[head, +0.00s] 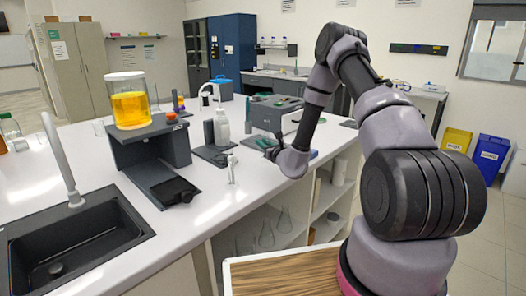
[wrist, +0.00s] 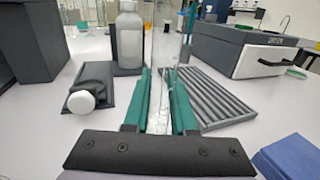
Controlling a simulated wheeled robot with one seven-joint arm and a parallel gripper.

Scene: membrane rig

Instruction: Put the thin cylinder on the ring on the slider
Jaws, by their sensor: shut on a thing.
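In the wrist view, my gripper (wrist: 160,82) has its two green fingers closed on a thin clear cylinder (wrist: 167,48), which stands roughly upright between them. In the head view, my gripper (head: 272,150) is low over the right part of the bench; the cylinder cannot be made out clearly there. The dark slider (head: 176,191) sticks out at the front foot of a dark stand (head: 150,148) on the left, with a low ring-like shape on it. My gripper is well to the right of the slider, apart from it.
A jar of yellow liquid (head: 130,108) stands on the dark stand. A white bottle (head: 221,127) and a small white fitting (head: 232,167) stand between the stand and my gripper. A ribbed grey rack (wrist: 212,97) lies beside the fingers. A black sink (head: 75,238) is at the left.

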